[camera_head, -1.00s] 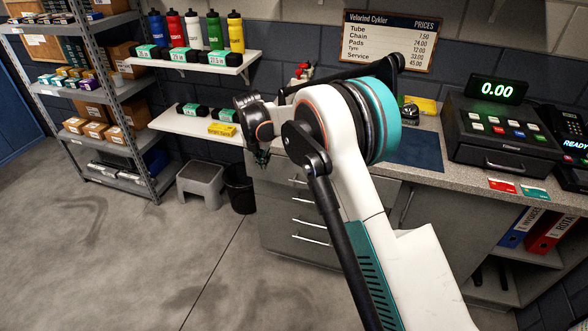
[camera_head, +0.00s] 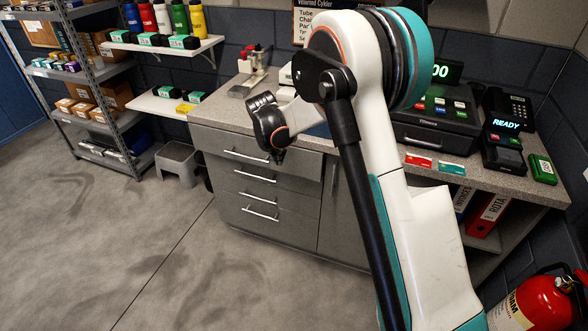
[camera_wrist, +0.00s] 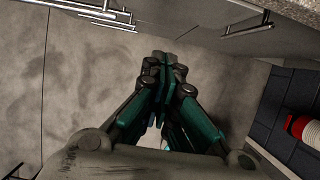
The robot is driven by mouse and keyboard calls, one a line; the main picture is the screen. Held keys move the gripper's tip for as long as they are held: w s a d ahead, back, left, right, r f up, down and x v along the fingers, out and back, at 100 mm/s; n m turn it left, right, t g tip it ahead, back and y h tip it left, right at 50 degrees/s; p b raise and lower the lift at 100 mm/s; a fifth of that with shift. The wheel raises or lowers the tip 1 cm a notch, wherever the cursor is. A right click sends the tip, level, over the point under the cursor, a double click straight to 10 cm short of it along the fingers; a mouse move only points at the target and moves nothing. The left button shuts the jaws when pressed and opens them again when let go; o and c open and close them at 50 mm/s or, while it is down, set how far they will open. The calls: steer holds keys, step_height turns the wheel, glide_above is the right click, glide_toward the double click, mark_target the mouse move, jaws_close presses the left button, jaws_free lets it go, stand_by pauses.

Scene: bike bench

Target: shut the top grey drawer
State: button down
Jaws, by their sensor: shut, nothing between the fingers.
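The top grey drawer (camera_head: 222,141) is in the bench cabinet under the countertop, left of centre in the head view. Its front appears to stand a little proud of the drawers below. Its bar handle (camera_head: 246,155) is in plain sight. My gripper (camera_head: 278,157) is in front of the right part of this drawer, right of the handle; whether it touches is unclear. In the wrist view my gripper (camera_wrist: 165,62) has its teal fingers together and empty, over floor, with cabinet fronts and handles along the top edge. My arm hides part of the cabinet.
Lower drawers (camera_head: 258,177) sit beneath, with a cabinet door (camera_head: 338,215) to their right. A grey step stool (camera_head: 178,163) stands left of the cabinet. A red fire extinguisher (camera_head: 540,303) is at the lower right. The floor (camera_head: 130,240) in front is clear.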

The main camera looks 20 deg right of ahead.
mark_target(290, 163)
steer(key=shift+w+d+f+b, duration=0.9)
steer(key=shift+w+f, duration=0.1)
steer(key=shift+f, duration=0.55)
steer(key=shift+w+d+f+b, duration=0.8)
steer(key=shift+w+f, duration=0.2)
steer(key=shift+f, duration=0.6)
steer(key=shift+w+d+f+b, duration=0.8)
steer(key=shift+w+f+b, duration=0.2)
steer(key=shift+f, duration=0.55)
